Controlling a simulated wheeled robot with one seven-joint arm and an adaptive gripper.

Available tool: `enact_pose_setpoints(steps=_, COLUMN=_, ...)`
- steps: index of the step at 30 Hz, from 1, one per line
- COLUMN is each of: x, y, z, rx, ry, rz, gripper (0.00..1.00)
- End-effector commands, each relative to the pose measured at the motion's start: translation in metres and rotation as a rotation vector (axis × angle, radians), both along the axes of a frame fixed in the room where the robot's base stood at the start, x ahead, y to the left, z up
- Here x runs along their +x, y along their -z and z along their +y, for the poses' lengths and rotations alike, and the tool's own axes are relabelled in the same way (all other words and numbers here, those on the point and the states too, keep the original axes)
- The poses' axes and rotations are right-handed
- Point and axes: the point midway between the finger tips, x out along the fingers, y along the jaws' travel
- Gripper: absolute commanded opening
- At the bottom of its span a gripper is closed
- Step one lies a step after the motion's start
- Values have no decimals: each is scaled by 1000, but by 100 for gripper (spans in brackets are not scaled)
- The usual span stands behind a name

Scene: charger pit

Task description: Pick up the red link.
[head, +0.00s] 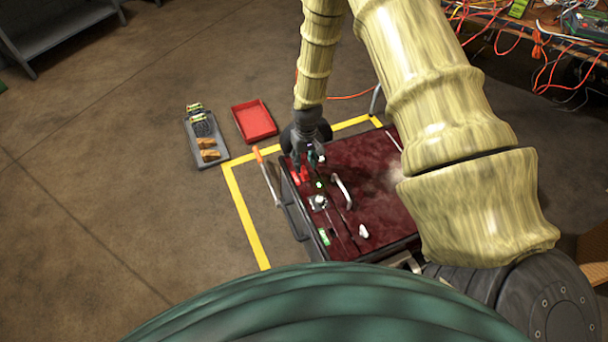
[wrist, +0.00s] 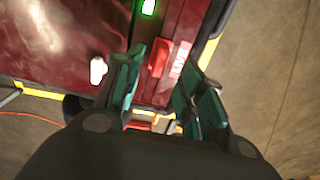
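The red link (wrist: 160,58) lies on a strip at the edge of the dark red panel, beside a pale printed label, in the wrist view. In the head view the red link (head: 304,174) shows small and red at the panel's left edge, just below my gripper. My gripper (wrist: 166,82) has green finger pads, spread apart with a gap between them. The link shows beyond the fingertips, roughly in line with that gap, nearer the left finger in the picture. Nothing is held. In the head view my gripper (head: 312,156) hangs over the panel's far left corner.
The dark red panel (head: 378,180) carries a silver handle (head: 343,191), a white piece (head: 363,231) and a green light (head: 319,184). An orange-handled bar (head: 267,177) stands at its left. A red tray (head: 254,121) and a grey tray (head: 220,155) lie on the floor.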

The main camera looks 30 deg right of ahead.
Motion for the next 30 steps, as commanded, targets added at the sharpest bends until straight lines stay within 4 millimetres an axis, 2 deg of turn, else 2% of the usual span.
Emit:
enact_pose_setpoints(steps=12, x=-7, y=47, z=2, rx=0, ry=-3, rz=1, gripper=39)
enact_pose_setpoints(steps=20, x=-7, y=49, z=2, rx=0, ry=-3, rz=0, gripper=39)
enact_pose_setpoints(steps=26, x=-7, y=49, z=2, rx=0, ry=-3, rz=0, gripper=3)
enact_pose_setpoints(steps=27, x=-7, y=49, z=2, rx=0, ry=-3, rz=1, gripper=0)
enact_pose_setpoints(steps=30, x=-7, y=49, z=2, rx=0, ry=-3, rz=1, gripper=0)
